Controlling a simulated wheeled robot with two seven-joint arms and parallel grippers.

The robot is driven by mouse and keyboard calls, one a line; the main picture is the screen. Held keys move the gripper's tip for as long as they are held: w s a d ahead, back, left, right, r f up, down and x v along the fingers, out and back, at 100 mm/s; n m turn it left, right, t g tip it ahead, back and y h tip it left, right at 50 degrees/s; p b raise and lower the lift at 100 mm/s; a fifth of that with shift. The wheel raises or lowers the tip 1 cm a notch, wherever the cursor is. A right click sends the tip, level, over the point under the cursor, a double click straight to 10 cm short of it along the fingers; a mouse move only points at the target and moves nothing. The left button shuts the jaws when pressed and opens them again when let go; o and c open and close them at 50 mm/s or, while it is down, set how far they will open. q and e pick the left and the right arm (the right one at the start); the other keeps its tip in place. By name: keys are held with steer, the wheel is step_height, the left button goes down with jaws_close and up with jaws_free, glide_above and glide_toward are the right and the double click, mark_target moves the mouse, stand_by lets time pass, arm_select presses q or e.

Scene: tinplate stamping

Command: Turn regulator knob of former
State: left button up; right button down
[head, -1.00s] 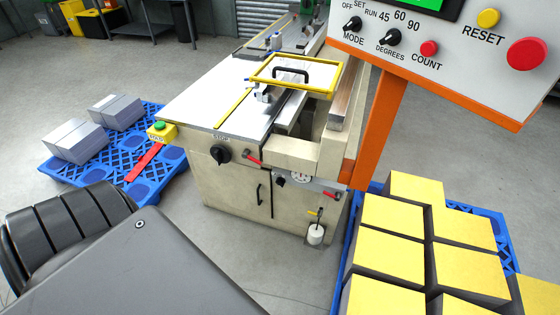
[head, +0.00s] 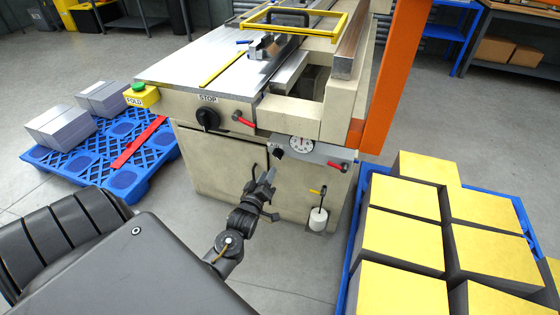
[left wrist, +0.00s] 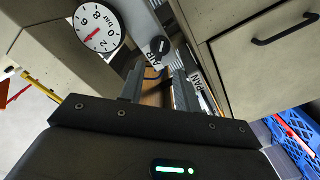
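The former (head: 222,160) is a beige machine with a steel table top. A small black knob (head: 278,152), which looks like the regulator knob, sits on its front left of a round white gauge (head: 300,144). In the left wrist view the black knob (left wrist: 160,47) has a white pointer mark, and the gauge (left wrist: 97,27) with a red needle is left of it. My left gripper (head: 266,178) is in front of the machine, just below the knob. In the left wrist view its two fingers (left wrist: 158,88) are apart with nothing gripped, and the knob lies beyond them. My right gripper is not seen.
A dark door handle (head: 252,174) is beside my gripper. Blue pallets with grey stacks (head: 58,129) and yellow-topped blocks (head: 404,236) flank the machine. An orange post (head: 400,80) stands right.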

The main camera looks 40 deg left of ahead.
mark_target(277, 157)
arm_select(q)
steer(key=x, duration=0.8)
steer(key=shift+w+a, duration=0.15)
steer(key=shift+w, duration=0.15)
steer(key=shift+c, duration=0.4)
jaws_close()
